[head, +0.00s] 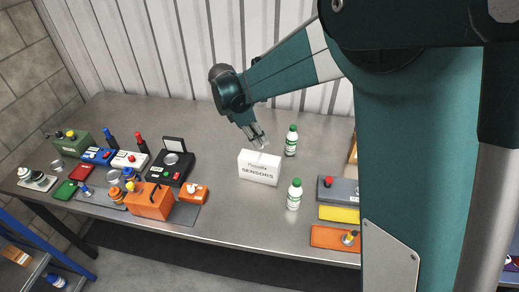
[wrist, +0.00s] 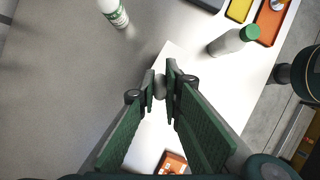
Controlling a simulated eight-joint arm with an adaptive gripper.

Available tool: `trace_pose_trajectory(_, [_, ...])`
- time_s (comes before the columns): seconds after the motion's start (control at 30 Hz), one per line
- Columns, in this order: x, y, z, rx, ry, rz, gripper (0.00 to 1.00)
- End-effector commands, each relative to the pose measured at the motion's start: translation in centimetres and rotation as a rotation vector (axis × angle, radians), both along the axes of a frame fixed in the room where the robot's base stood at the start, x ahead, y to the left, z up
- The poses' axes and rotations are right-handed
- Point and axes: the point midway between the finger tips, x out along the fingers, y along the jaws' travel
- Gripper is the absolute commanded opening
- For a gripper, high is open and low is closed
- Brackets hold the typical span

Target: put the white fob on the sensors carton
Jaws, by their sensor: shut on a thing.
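The white sensors carton (head: 259,170) stands upright on the metal bench in the head view, its printed face toward the front. Its white surface fills much of the wrist view (wrist: 225,90) under the fingers. My gripper (head: 262,143) is over the carton, fingers pointing down. In the wrist view my gripper (wrist: 160,86) is shut on a small pale thing, the white fob (wrist: 160,90), mostly hidden between the fingertips. I cannot tell whether the fob touches the carton's top.
One green-capped white bottle (head: 291,141) stands behind and right of the carton, another (head: 294,195) to its front right. Farther right are a grey box (head: 338,190), a yellow tray (head: 338,214) and an orange tray (head: 330,237). An orange case (head: 148,202) and several devices crowd the left.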

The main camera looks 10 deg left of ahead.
Motion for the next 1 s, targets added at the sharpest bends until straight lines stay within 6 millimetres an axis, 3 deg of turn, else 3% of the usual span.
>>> trace_pose_trajectory(0.53, [0.0,0.0,-1.3,0.000,0.000,0.000,0.01])
trace_pose_trajectory(1.0, [0.0,0.0,-5.1,0.000,0.000,0.000,0.01])
